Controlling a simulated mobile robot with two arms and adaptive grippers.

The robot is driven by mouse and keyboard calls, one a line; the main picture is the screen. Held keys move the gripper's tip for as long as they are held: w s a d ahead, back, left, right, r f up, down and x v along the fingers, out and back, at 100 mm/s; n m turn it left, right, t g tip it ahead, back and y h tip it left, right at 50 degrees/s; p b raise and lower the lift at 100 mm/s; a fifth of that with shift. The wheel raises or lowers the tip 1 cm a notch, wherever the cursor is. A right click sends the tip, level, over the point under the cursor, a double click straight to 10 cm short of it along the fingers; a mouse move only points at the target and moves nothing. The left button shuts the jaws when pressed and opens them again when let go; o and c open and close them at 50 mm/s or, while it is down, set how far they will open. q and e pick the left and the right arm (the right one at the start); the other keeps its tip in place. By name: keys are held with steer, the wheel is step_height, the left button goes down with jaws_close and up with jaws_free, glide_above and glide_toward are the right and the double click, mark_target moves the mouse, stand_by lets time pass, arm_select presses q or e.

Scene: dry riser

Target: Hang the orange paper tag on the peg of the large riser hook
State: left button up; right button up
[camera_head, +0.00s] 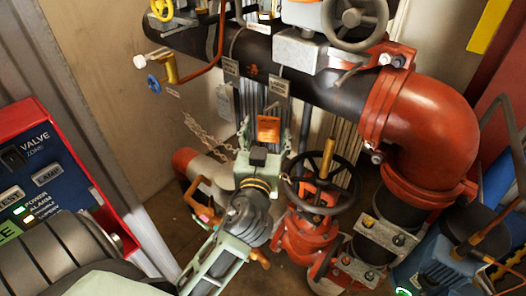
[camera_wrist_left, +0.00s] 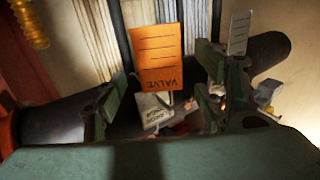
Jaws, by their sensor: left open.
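The orange paper tag (camera_head: 268,129) shows just beyond my left gripper (camera_head: 265,124), below the dark horizontal pipe. In the left wrist view, the orange tag (camera_wrist_left: 157,55) appears between the two green fingers, with "VALVE" reading upside down. My left gripper (camera_wrist_left: 157,98) is open, with a finger on each side of the tag and visible gaps. I cannot tell what supports the tag. The large riser hook and its peg cannot be made out clearly. My right gripper is not in view.
Grey tags (camera_head: 280,86) hang near the dark pipe (camera_head: 330,88). A black handwheel (camera_head: 320,186) with a brass stem stands close right of my left gripper. A chain (camera_head: 205,136) hangs to its left. A red elbow (camera_head: 430,125) and a blue-red control panel (camera_head: 62,170) flank the space.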

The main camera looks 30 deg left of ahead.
arm_select(q)
steer(key=v, duration=0.8)
steer(key=shift+s+d, duration=0.15)
steer(key=w+d+f+m+g+h+b, duration=0.1)
steer(key=d+f+m+g+h, duration=0.15)
steer(key=f, duration=0.95)
steer(key=w+d+f+m+g+h+b, duration=0.15)
steer(key=d+f, duration=0.25)
steer(key=f, duration=0.8)
steer(key=s+d+f+m+g+h+b, duration=0.1)
steer(key=s+d+f, duration=0.15)
steer(key=f, duration=0.75)
steer(key=s+d+f+m+g+h+b, duration=0.1)
steer(key=s+f+m+g+h, duration=0.15)
steer(key=f, duration=0.75)
steer(key=s+f+g, duration=0.2)
steer(key=s+f, duration=0.6)
steer(key=f, duration=0.5)
steer(key=s+a+f+g+b, duration=0.2)
steer(key=s+f, duration=0.6)
steer(key=s, duration=0.4)
steer(key=s+a+f+g+b, duration=0.1)
steer(key=s+a+f+g, duration=0.3)
steer(key=s+f, duration=0.5)
steer(key=s, duration=0.4)
steer(key=shift+a+b, duration=0.25)
steer(key=shift+b, duration=0.1)
